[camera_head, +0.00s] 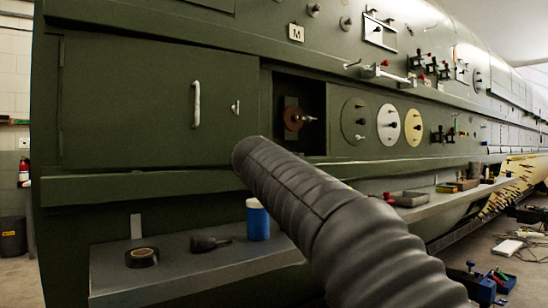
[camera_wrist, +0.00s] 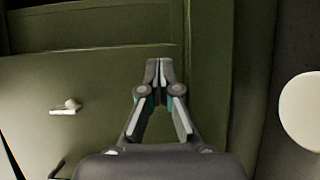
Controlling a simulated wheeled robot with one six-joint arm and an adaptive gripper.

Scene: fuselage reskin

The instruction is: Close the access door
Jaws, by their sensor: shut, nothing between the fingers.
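The access door (camera_head: 130,100) is a green rectangular panel on the fuselage side, left in the head view. It has a white bar handle (camera_head: 196,104) and a small latch (camera_head: 235,107) near its right edge. It looks about level with its frame; I cannot tell whether it is fully shut. In the wrist view the green panel (camera_wrist: 90,75) fills the left, with a small pale latch (camera_wrist: 66,107). My gripper (camera_wrist: 158,67) is shut and empty in front of the green surface near a vertical panel edge; contact cannot be told. It does not show in the head view.
An open dark recess (camera_head: 313,88) with a brown round part lies right of the door. Round discs (camera_head: 388,124) follow. My grey arm covers the lower middle.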

